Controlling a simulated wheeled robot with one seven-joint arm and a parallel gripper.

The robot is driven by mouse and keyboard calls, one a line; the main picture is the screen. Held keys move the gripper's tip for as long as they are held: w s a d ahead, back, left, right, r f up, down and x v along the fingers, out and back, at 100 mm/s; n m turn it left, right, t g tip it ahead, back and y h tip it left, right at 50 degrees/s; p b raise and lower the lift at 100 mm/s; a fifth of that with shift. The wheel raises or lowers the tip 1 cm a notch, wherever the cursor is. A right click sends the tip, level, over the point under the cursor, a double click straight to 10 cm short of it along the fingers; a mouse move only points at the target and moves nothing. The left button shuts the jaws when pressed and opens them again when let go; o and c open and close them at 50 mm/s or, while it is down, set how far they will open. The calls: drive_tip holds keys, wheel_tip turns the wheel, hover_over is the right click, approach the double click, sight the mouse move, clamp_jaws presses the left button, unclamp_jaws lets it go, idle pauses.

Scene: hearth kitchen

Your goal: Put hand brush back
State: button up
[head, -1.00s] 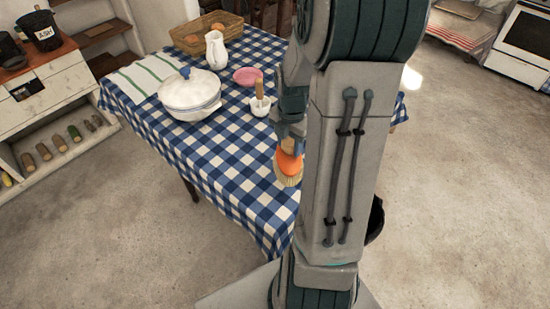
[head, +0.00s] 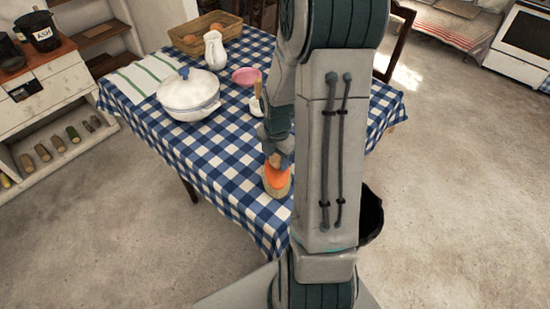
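The hand brush (head: 277,182) has an orange body and pale tan bristles. It is at the near right part of the table with the blue checked cloth (head: 225,165). My gripper (head: 275,158) is right above the brush, at its short wooden handle, and looks closed around it. The fingertips are small and partly hidden by my arm. The bristles point down close to the cloth; I cannot tell whether they touch it.
A white lidded tureen (head: 189,94), a white jug (head: 215,50), a pink bowl (head: 246,76), a mortar (head: 257,105) and a basket (head: 203,35) stand on the table. A dark bucket (head: 370,212) is partly behind my arm. A white cabinet (head: 50,95) stands left.

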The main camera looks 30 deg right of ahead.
drive_tip(key=o, duration=0.3)
drive_tip(key=shift+o, duration=0.2)
wheel_tip(320, 180, up, 12)
drive_tip(key=s+a+r+m+t, duration=0.1)
drive_tip(key=s+a+r+m, duration=0.3)
drive_tip(key=m, duration=0.7)
drive_tip(key=s+a+r+m+t, duration=0.2)
drive_tip(key=s+a+r+m, duration=0.1)
drive_tip(key=s+a+m, duration=0.5)
drive_tip(key=m, duration=0.3)
drive_tip(key=shift+s+a+r+p, duration=0.25)
drive_tip(key=shift+a+r+p, duration=0.05)
drive_tip(key=shift+a+r, duration=0.1)
